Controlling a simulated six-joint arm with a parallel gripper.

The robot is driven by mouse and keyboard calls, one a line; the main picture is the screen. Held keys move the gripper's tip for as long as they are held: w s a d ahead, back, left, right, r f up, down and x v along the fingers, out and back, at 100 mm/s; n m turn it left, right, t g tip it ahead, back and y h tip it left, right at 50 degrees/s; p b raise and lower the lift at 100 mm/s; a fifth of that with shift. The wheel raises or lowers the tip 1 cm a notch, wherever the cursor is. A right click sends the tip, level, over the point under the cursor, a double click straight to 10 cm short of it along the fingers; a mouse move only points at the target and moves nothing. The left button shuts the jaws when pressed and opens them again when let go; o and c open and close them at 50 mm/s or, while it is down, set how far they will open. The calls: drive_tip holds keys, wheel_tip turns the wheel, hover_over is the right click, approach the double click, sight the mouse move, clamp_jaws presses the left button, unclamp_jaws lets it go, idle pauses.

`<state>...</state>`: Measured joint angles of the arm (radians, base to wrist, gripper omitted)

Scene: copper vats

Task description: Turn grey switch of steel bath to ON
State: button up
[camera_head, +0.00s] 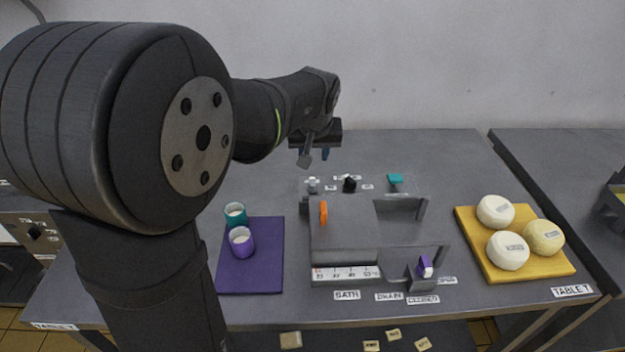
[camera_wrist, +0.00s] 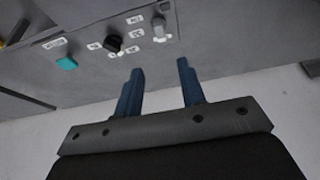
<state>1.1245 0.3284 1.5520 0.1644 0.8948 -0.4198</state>
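The steel bath (camera_head: 350,235) stands in the middle of the table. Its back panel carries a grey switch (camera_head: 312,184), a black switch (camera_head: 349,184) and a teal knob (camera_head: 395,179). In the wrist view the grey switch (camera_wrist: 158,27) is at the top, with the black switch (camera_wrist: 114,43) left of it and the teal knob (camera_wrist: 66,63) further left. My gripper (camera_head: 315,158) is above and behind the panel. Its two blue fingers (camera_wrist: 160,72) are apart with nothing between them, and the grey switch lies beyond their tips. The labels are too small to read surely.
A purple mat (camera_head: 270,270) with a teal cup (camera_head: 235,210) and a purple cup (camera_head: 241,236) lies left of the bath. A yellow board (camera_head: 485,265) with white and yellowish cheeses is at right. An orange handle (camera_head: 323,213) stands up at the bath's left side.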

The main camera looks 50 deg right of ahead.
sight(313, 182)
drive_tip(key=x, duration=1.4)
drive_tip(key=shift+f, duration=0.15)
clamp_jaws()
